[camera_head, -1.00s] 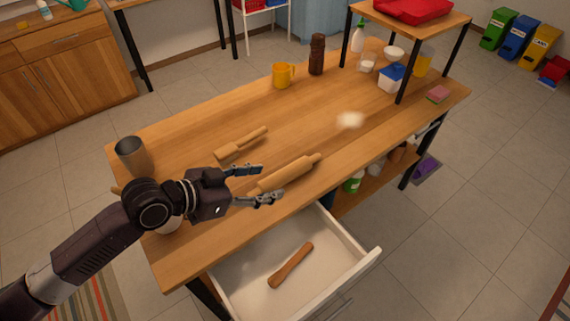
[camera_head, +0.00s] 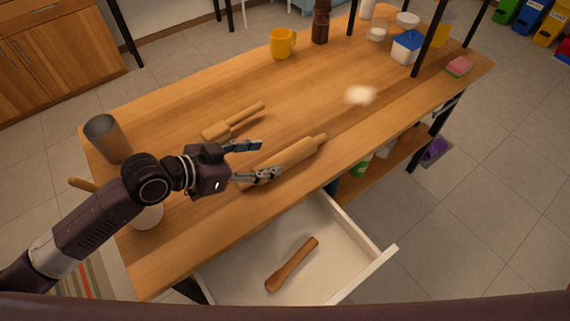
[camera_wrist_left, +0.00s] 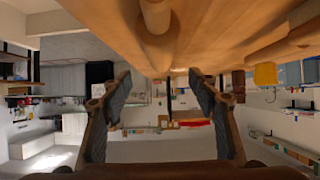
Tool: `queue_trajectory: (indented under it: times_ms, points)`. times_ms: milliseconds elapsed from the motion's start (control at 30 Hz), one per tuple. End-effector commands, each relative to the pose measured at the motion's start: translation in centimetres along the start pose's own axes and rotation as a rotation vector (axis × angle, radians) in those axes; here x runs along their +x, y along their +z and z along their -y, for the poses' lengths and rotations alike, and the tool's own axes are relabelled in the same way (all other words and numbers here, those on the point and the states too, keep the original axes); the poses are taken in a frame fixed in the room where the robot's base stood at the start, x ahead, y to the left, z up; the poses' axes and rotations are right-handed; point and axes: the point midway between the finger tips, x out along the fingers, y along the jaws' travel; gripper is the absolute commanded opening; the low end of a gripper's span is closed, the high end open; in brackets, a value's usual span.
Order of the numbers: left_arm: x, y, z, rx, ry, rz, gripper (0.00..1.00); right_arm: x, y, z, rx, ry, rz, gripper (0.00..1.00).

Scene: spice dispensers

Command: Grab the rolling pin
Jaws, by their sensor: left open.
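The wooden rolling pin (camera_head: 302,152) lies on the wooden table, slanting along its front edge above the open drawer. My left gripper (camera_head: 270,158) is open and empty at the pin's left part. Its lower finger overlaps the pin in the head view and hides part of it; I cannot tell whether they touch. In the left wrist view, the fingers of the left gripper (camera_wrist_left: 162,88) stand wide apart, with nothing between them. A pale wooden cylinder, apparently the rolling pin (camera_wrist_left: 156,42), shows at the top, outside the jaws. My right gripper is not in view.
A metal cup (camera_head: 108,140) and a white bowl (camera_head: 147,217) are at the left. A yellow mug (camera_head: 282,44) stands at the back. The open drawer (camera_head: 372,274) holds a brown wooden tool (camera_head: 291,264).

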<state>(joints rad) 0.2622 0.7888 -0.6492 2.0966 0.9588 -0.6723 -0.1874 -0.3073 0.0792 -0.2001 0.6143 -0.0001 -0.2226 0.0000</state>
Motion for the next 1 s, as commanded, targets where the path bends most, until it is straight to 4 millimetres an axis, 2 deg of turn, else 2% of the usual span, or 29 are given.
queue_trajectory:
  times_ms: [33, 100, 467, 800, 1000]
  points:
    - [0.5, 0.8, 0.0, 0.000, 0.000, 0.000, 0.55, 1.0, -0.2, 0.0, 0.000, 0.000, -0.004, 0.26]
    - [0.6, 0.9, 0.0, 0.000, 0.000, -0.001, 0.55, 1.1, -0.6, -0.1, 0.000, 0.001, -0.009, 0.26]
    - [3.4, 0.8, 0.0, -0.002, 0.000, -0.001, 0.55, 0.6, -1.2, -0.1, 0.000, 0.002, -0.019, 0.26]
    - [7.7, 1.1, 0.2, -0.001, 0.000, -0.001, 0.55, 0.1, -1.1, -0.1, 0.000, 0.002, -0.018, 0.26]
    - [8.3, 1.2, 0.2, 0.001, -0.001, 0.000, 0.55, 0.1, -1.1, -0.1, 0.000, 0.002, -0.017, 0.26]
